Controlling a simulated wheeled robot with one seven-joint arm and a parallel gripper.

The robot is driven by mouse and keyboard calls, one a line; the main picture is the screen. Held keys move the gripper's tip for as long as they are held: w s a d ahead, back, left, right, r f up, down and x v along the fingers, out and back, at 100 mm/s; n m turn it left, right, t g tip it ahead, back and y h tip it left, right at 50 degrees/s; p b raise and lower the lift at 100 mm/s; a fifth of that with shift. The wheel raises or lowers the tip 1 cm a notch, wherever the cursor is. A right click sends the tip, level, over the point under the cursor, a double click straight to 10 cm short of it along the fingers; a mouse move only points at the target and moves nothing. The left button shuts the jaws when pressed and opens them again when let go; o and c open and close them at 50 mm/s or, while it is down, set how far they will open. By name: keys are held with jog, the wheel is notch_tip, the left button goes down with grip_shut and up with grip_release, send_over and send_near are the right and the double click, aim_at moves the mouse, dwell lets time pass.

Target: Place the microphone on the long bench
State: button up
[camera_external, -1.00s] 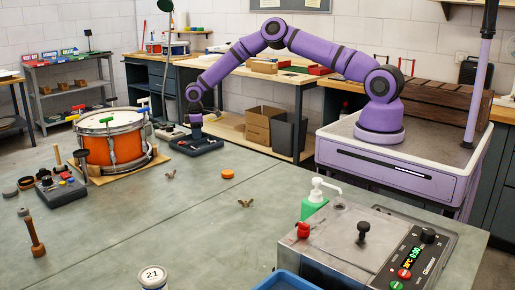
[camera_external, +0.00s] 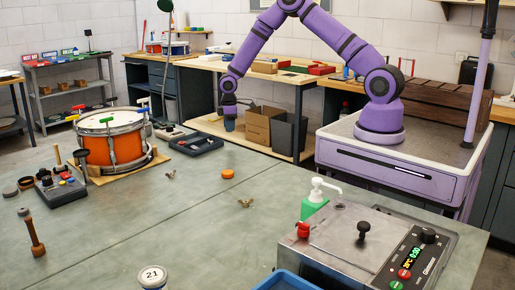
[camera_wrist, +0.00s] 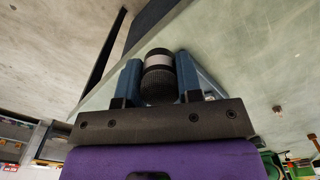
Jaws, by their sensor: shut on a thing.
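My gripper (camera_external: 230,124) hangs pointing down near the back edge of the grey-green table (camera_external: 250,240), right of the dark tray. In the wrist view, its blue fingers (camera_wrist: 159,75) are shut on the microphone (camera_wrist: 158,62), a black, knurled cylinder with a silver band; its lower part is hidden. In the external view the microphone is too small to make out. A wood-topped bench (camera_external: 293,78) runs along the back wall behind my gripper. I cannot tell from the pictures which surface is the long bench.
The dark tray (camera_external: 196,146) lies at the table's back edge. An orange drum (camera_external: 112,146) stands on a wooden board at the left. Cardboard boxes (camera_external: 264,122) stand on the bench's lower shelf. A grey box-shaped machine (camera_external: 350,245) is at front right. The middle of the table is mostly clear.

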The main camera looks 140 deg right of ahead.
jog(key=shift+s+a, duration=0.4)
jog(key=shift+a, duration=0.2)
jog(key=w+a+n, duration=0.1)
jog(key=w+a, duration=0.1)
jog(key=w+a+n, duration=0.1)
jog(key=w+a, duration=0.1)
jog(key=w, duration=0.1)
jog(key=w+a+n, duration=0.2)
jog(key=w+a, duration=0.1)
jog(key=shift+w+a+r, duration=0.1)
jog(key=shift+w+r, duration=0.1)
jog(key=shift+r, duration=0.2)
jog(key=w+a+n, duration=0.1)
jog(key=w+a, duration=0.1)
jog(key=a, duration=0.1)
jog(key=w+a+n, duration=0.2)
jog(key=a, duration=0.1)
jog(key=w+a+n, duration=0.2)
jog(key=w+a, duration=0.1)
jog(key=shift+a+r, duration=0.15)
jog(key=shift+r, duration=0.25)
jog(key=w+a+n, duration=0.5)
jog(key=a, duration=0.5)
jog(key=n, duration=0.4)
send_near(262, 187)
jog(key=shift+f, duration=3.5)
jog(key=shift+f, duration=0.15)
jog(key=o, duration=0.9)
